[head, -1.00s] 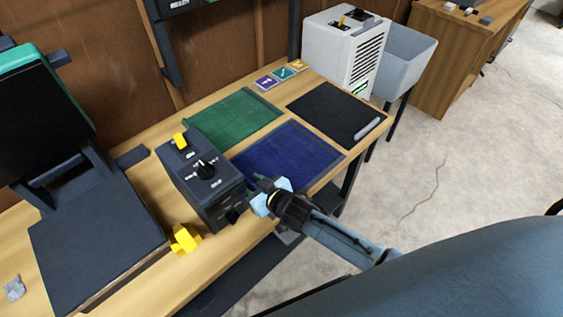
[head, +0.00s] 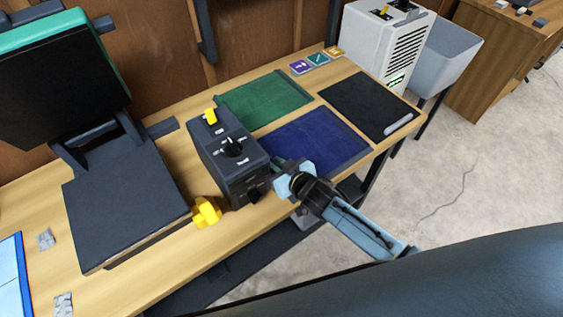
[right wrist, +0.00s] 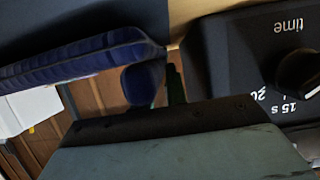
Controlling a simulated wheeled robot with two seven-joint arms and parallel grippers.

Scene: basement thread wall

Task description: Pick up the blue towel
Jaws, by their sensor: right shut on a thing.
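The blue towel (head: 315,143) lies mostly flat on the wooden table, beside the dark control box. My right gripper (head: 279,170) is at its near left corner, close to the box's side. In the right wrist view the towel (right wrist: 80,55) shows as a thick dark blue fold running to the jaws, with a small bulge of cloth beside them. The jaws are shut on the towel's edge; the exact contact is partly hidden. My left gripper is out of view.
The control box (head: 232,160) with a knob and yellow switch stands just left of the gripper. A green towel (head: 263,102) and a black mat (head: 366,107) lie behind and right. A heat press (head: 125,205) fills the left.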

